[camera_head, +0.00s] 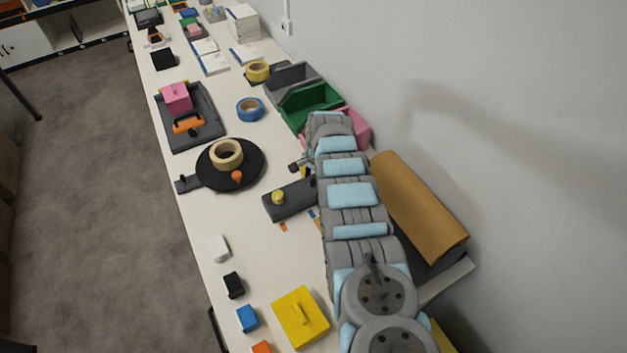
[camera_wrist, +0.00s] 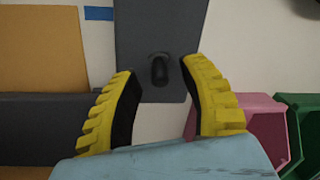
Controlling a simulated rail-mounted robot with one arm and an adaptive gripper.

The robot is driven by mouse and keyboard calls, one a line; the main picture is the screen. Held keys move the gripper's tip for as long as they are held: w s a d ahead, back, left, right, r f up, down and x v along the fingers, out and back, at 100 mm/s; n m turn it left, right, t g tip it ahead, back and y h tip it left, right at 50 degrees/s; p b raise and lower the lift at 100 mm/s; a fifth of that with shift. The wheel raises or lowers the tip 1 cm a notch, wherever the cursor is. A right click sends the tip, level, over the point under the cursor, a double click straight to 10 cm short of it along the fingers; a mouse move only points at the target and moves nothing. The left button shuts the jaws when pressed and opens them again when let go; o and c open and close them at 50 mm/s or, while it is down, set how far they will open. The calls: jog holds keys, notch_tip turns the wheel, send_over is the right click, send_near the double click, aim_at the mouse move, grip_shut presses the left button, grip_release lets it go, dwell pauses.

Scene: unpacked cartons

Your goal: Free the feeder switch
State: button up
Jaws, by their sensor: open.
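A dark grey block (camera_head: 290,201) lies near the middle of the table, with a yellow rounded piece (camera_head: 278,197) on its left end. It looks like the feeder switch, though no label shows. In the wrist view its dark grey plate (camera_wrist: 158,25) lies ahead of my gripper, with a short black lever or knob (camera_wrist: 160,70) on it. My gripper (camera_wrist: 158,68) is open, with ribbed yellow fingers on either side of the lever. Nothing is visibly held. I cannot tell whether the fingers touch it. My arm mostly hides the gripper in the head view.
A brown roll (camera_head: 420,205) lies right of my arm, by the wall. Green (camera_head: 308,103) and pink (camera_head: 361,128) bins stand beyond it. A black round plate (camera_head: 253,172) carrying a tan tape roll (camera_head: 226,153) is to the left. A yellow block (camera_head: 300,316) sits nearer.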

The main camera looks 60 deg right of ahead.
grip_shut()
